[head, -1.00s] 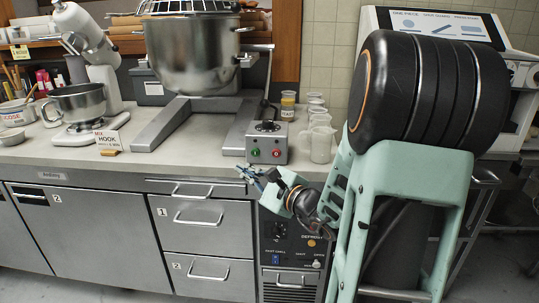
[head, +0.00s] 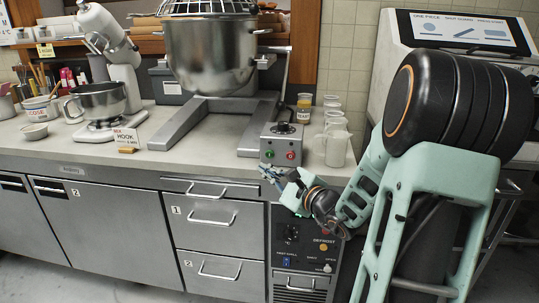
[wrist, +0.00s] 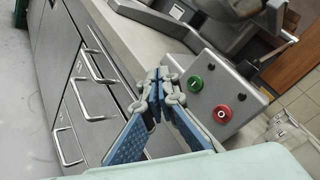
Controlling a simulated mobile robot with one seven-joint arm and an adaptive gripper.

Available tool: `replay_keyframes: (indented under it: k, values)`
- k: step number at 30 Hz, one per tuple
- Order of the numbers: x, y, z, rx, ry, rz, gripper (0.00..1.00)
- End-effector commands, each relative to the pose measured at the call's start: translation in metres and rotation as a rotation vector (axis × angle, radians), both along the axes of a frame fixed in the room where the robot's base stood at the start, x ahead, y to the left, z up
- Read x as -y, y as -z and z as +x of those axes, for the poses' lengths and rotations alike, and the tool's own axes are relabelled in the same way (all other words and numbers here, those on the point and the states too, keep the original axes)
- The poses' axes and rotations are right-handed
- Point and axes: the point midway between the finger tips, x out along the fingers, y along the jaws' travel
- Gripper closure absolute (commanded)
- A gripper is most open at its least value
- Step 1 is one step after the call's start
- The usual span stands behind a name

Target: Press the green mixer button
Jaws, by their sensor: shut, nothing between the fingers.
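The green mixer button (head: 268,154) is on the front face of a grey control box (head: 282,136) at the counter's front edge. The red button (head: 290,155) sits to its right. In the wrist view the green button (wrist: 195,84) and red button (wrist: 222,114) show clearly. My gripper (head: 264,170) is shut and empty, just below and slightly left of the green button in the head view. In the wrist view my fingertips (wrist: 161,80) are together, left of the green button, with a visible gap between them in the picture. I cannot see any contact.
The large mixer bowl (head: 210,55) and its stand are behind the box. White jugs (head: 336,148) stand right of it. A HOOK sign (head: 125,138) and a smaller mixer's bowl (head: 97,100) are at left. Drawers with bar handles (head: 208,222) lie below the counter.

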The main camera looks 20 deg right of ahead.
Motion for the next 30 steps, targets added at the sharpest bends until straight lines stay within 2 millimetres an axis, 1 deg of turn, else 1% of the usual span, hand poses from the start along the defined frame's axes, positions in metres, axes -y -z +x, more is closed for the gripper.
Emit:
replay_keyframes:
  k: [1, 6, 12, 18, 30]
  values:
    - [0.005, -0.001, 0.007, 0.001, 0.000, 0.001, 1.00]
    - [0.017, 0.000, 0.026, 0.001, -0.002, 0.000, 1.00]
    - [0.027, 0.000, 0.041, 0.001, -0.001, -0.001, 1.00]
    - [0.031, 0.000, 0.046, 0.000, -0.001, 0.001, 1.00]
    - [0.031, 0.000, 0.046, 0.000, 0.000, 0.000, 1.00]
